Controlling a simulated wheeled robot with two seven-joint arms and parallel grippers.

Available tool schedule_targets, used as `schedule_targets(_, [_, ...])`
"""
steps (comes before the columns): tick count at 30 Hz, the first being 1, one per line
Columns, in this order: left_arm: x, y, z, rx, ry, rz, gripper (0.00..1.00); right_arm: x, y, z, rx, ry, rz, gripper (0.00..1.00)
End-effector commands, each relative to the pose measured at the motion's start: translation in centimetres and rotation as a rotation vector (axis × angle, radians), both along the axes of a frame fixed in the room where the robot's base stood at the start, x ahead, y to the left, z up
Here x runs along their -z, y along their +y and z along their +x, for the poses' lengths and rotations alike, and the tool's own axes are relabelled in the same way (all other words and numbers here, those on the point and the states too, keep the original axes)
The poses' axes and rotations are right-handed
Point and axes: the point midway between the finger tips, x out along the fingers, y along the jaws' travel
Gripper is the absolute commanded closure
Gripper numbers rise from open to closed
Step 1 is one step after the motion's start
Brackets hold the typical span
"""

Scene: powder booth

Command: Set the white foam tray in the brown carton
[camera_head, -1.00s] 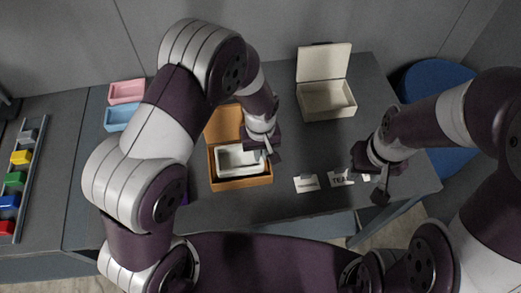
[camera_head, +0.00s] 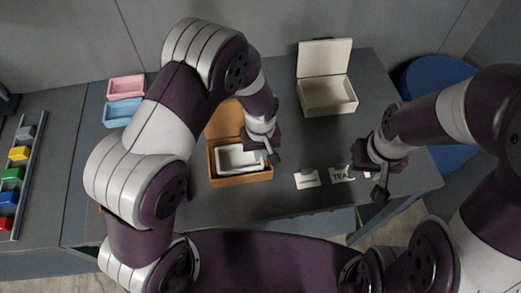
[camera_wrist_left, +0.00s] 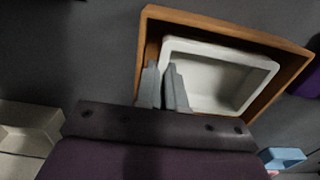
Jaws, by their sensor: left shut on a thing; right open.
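The white foam tray (camera_head: 236,160) is inside the brown carton (camera_head: 241,182), whose lid stands open at the back. In the left wrist view the tray (camera_wrist_left: 225,82) lies within the carton walls (camera_wrist_left: 215,22), with a gap along the sides. My left gripper (camera_head: 270,152) is at the carton's right side, its fingers (camera_wrist_left: 165,90) shut on the tray's near wall. Whether the tray rests on the carton floor cannot be told. My right gripper (camera_head: 380,190) is open and empty over the table's right front, away from the carton.
An open cream box (camera_head: 328,98) stands at the back right. Small label cards (camera_head: 307,180) lie right of the carton. A pink tray (camera_head: 126,87) and a blue tray (camera_head: 122,112) sit at the left. A rack of coloured blocks (camera_head: 14,178) is at far left.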

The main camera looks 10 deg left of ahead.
Motion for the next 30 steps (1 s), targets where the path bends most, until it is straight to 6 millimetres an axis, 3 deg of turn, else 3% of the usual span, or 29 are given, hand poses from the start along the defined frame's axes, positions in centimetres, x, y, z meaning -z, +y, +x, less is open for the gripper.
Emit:
schedule_targets(19, [0.30,0.01,-0.01,0.000,0.001,0.000,1.00,0.10,0.00,0.00,0.000,0.000,0.000,0.57])
schedule_targets(22, [0.27,0.00,-0.01,0.000,0.000,0.000,0.66,0.07,0.00,0.01,0.000,0.000,0.000,0.57])
schedule_targets(23, [0.27,0.00,-0.01,0.000,0.000,0.000,0.62,0.08,0.00,0.01,0.000,0.000,0.000,0.57])
schedule_targets(30, [0.27,0.00,0.00,0.000,0.000,0.000,0.62,0.08,0.00,0.00,0.000,0.000,0.000,0.57])
